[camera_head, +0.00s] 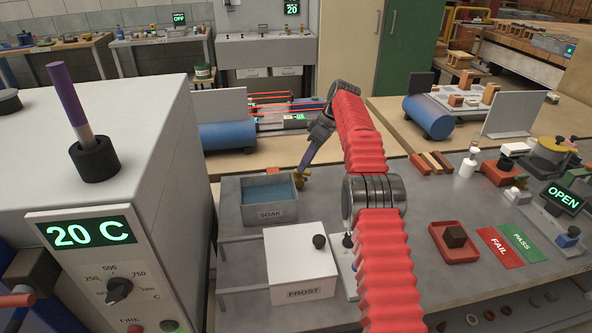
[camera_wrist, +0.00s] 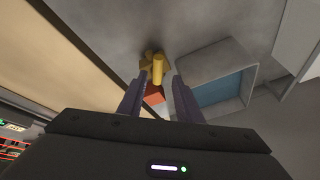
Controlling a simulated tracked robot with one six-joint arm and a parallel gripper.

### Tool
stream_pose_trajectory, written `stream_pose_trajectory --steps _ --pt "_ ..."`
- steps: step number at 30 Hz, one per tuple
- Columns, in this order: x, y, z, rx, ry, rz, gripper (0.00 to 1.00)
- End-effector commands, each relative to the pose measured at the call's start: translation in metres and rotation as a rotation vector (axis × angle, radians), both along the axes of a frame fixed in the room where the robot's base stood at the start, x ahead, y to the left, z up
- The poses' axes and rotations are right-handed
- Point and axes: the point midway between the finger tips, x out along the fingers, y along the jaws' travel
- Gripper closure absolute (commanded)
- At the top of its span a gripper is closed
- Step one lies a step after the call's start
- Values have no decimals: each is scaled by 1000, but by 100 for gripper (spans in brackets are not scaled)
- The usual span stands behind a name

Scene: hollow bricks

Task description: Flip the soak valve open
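The soak tank (camera_head: 270,214) is a grey basin with blue water, labelled SOAK, on the bench left of my arm. The soak valve (camera_head: 299,181) is a small brass fitting at the tank's right back corner. In the wrist view the brass valve (camera_wrist: 157,66) is beside the tank (camera_wrist: 222,58), with a red-orange part (camera_wrist: 154,94) below it. My gripper (camera_head: 303,171) points down at the valve. Its purple fingers (camera_wrist: 159,79) are apart, one on each side of the brass stem and red part. Whether either finger touches the valve cannot be told.
A white FROST box (camera_head: 301,266) with a black knob stands in front of the tank. A large white furnace (camera_head: 138,190) reading 20 C fills the left. A blue cylinder (camera_head: 227,135) lies behind the tank. Trays and FAIL and PASS plates (camera_head: 519,241) are at right.

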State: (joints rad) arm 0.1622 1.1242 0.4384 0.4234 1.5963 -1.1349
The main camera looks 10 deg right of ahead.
Motion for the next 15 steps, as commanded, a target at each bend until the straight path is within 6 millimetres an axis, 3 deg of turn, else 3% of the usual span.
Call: stream_pose_trajectory --steps 15 --pt "-33 9 84 -58 3 -167 68"
